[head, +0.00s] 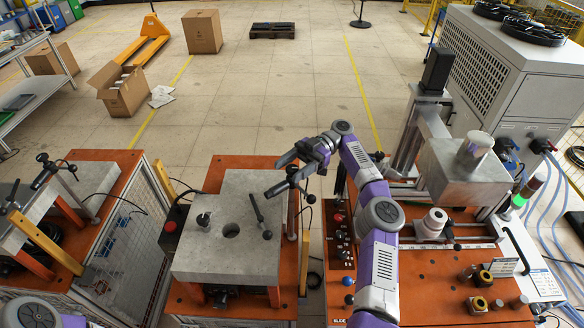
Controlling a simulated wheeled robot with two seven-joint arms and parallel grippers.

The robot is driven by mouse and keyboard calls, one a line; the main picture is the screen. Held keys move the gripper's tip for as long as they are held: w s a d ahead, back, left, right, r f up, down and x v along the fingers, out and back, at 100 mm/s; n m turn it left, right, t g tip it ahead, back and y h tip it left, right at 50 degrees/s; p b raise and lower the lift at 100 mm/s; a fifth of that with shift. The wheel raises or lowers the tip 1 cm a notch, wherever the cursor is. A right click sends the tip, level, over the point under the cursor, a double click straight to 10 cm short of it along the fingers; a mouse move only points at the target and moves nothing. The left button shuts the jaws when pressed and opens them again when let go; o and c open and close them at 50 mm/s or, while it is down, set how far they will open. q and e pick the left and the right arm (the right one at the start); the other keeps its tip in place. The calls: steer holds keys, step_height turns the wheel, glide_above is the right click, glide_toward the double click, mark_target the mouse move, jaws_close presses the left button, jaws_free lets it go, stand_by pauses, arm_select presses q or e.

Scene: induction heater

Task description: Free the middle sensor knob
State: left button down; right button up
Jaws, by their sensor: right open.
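The middle sensor knob (290,181) is a black cross-shaped handle with ball ends. It stands on a post at the right rear of the middle station's grey block (200,262). My right gripper (292,163) is open and empty, just behind and above the knob, with its fingers pointing left. The fingers overlap the knob's upper part in the head view, and I cannot tell whether they touch it. Only a purple and grey part of my left arm shows at the bottom left; its gripper is out of view.
A black lever (259,216), a small black knob (203,219) and a round hole are on the block's top. A similar handle (49,173) stands on the left station. The orange bench (455,272) at right holds a white cylinder (433,222). Floor behind the middle station is clear.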

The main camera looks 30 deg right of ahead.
mark_target(292, 168)
step_height(292, 168, up, 9)
steer(key=p, duration=0.8)
steer(key=shift+r+p, duration=0.2)
steer(key=shift+p, duration=0.2)
